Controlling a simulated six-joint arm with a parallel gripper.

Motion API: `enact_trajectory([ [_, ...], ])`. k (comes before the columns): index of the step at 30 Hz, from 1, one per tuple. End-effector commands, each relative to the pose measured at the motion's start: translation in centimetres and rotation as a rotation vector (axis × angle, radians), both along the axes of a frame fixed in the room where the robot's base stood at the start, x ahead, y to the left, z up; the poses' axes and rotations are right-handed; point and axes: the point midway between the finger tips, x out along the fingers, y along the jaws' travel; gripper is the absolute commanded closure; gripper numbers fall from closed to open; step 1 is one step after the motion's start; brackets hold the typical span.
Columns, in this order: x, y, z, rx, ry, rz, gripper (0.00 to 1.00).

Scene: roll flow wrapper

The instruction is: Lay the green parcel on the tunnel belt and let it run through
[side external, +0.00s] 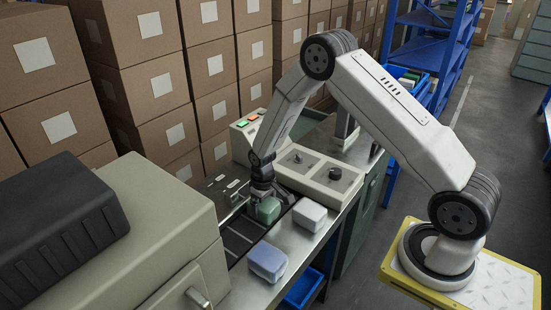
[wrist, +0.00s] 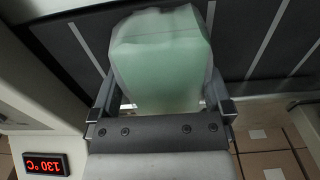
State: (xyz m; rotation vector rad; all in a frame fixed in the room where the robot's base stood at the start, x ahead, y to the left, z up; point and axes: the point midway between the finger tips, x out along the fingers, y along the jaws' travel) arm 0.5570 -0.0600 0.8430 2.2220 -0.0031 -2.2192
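The green parcel (side external: 268,210) is a rounded block in cloudy clear wrap. My gripper (side external: 263,190) points down over it, with the parcel between its fingers. In the wrist view the green parcel (wrist: 160,60) fills the space between the fingertips of my gripper (wrist: 160,98), which look shut on its sides. The dark tunnel belt (side external: 238,238) with pale cross bars lies under and beside the parcel. In the wrist view the belt (wrist: 245,40) shows behind it. I cannot tell whether the parcel's underside touches the belt.
A white parcel (side external: 309,214) and a blue-purple parcel (side external: 268,261) sit on the metal table beside the belt. The big beige machine housing (side external: 150,225) stands at the left. A control panel (side external: 318,172) with knobs is behind. A red display (wrist: 43,164) reads 130 °C, upside down.

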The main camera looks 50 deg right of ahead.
Motion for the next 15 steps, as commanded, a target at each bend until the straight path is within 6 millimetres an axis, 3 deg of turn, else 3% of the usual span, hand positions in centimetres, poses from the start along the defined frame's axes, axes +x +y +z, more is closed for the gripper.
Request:
enact_trajectory([
  [8,0.0,0.0,0.6,0.000,0.000,0.000,0.00],
  [15,0.0,0.0,2.8,0.000,-0.002,0.000,0.00],
])
